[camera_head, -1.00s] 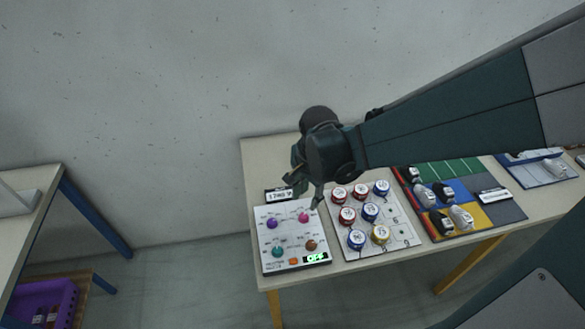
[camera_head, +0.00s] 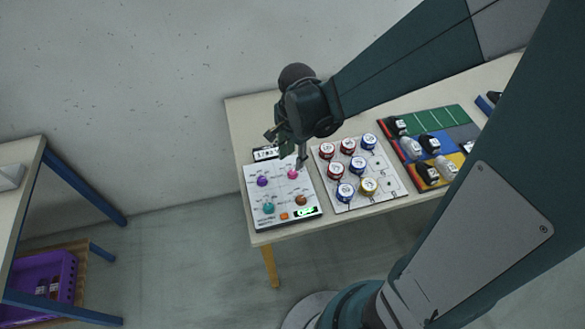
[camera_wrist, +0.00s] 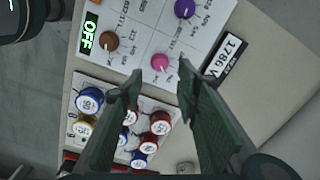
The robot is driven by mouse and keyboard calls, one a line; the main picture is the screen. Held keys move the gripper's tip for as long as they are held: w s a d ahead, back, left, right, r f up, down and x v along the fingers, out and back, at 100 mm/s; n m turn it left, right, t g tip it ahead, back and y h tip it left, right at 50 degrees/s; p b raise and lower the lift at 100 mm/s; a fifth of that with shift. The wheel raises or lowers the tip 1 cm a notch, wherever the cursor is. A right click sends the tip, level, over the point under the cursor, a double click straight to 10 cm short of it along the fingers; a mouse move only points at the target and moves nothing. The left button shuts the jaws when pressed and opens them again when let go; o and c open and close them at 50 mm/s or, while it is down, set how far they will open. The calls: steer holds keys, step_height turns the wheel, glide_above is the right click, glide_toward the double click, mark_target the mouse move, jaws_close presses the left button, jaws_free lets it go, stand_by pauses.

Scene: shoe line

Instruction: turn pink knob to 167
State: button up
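The pink knob (camera_head: 292,174) is at the upper right of the white control panel (camera_head: 278,222). It also shows in the wrist view (camera_wrist: 160,62), with a light pointer mark and printed numbers around it, too small to read surely. My gripper (camera_head: 288,148) is over the panel's upper edge. In the wrist view my gripper (camera_wrist: 160,75) is open and empty, its two green fingers spread, with the knob seen between and just beyond the tips. Contact is not visible. A small display (camera_wrist: 225,55) beside the knob seems to read 1786 V.
The panel also has a purple knob (camera_head: 262,181), a teal knob (camera_head: 268,208), a brown knob (camera_head: 301,200), an orange button (camera_head: 284,216) and a green OFF display (camera_head: 306,212). A board (camera_head: 390,193) with several red, blue and yellow round pieces stands close at right.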

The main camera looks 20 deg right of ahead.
mark_target(292, 172)
steer(key=shift+w+f+b, duration=0.15)
steer(key=shift+f+b, duration=0.5)
steer(key=shift+f, duration=2.95)
steer(key=shift+c, duration=0.4)
steer(key=c, duration=0.8)
